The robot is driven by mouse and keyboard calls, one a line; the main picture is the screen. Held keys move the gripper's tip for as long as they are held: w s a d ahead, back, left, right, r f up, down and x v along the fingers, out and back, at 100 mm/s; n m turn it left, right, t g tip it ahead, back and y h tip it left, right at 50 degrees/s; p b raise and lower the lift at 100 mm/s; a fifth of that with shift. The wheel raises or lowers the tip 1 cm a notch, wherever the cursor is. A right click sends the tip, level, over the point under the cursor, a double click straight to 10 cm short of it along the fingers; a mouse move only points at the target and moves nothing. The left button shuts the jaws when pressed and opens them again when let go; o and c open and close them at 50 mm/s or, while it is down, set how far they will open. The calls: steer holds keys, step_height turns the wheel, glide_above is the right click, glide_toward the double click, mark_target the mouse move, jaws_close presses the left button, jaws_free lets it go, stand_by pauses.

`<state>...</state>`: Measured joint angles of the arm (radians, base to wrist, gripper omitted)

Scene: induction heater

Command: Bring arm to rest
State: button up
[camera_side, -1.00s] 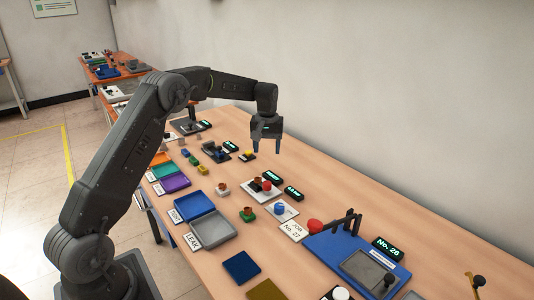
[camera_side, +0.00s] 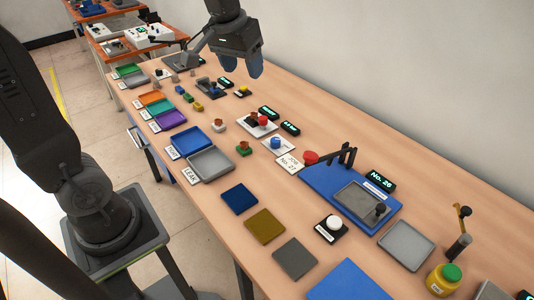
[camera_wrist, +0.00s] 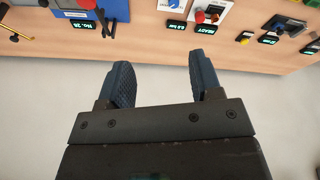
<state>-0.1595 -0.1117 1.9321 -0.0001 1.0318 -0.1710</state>
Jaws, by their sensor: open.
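My gripper (camera_side: 256,62) is high above the far part of the long wooden table (camera_side: 215,108) in the side view, with its fingers pointing down. The wrist view shows my gripper (camera_wrist: 158,85) with its two blue-grey fingers wide apart and nothing between them. The table's edge and several devices show beyond the fingertips in the wrist view. The fingers touch nothing.
The table holds a blue tray (camera_side: 184,139), a grey tray (camera_side: 211,165), a blue fixture (camera_side: 325,187) with a black lever, a white-topped button (camera_side: 333,222) and a yellow jar (camera_side: 443,280). A pale wall stands behind the table.

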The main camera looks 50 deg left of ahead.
steer(key=s+d+f+m+t, duration=0.1)
steer(key=s+d+m, duration=0.1)
steer(key=s, duration=0.6)
steer(key=s+d+f+m+t, duration=0.1)
steer(key=s+d+f, duration=0.1)
steer(key=s, duration=0.6)
steer(key=shift+d+f+m+h, duration=0.15)
steer(key=shift+d+m+h, duration=0.2)
steer(key=shift+d, duration=0.55)
steer(key=shift+o, duration=0.2)
steer(key=shift+w, duration=0.1)
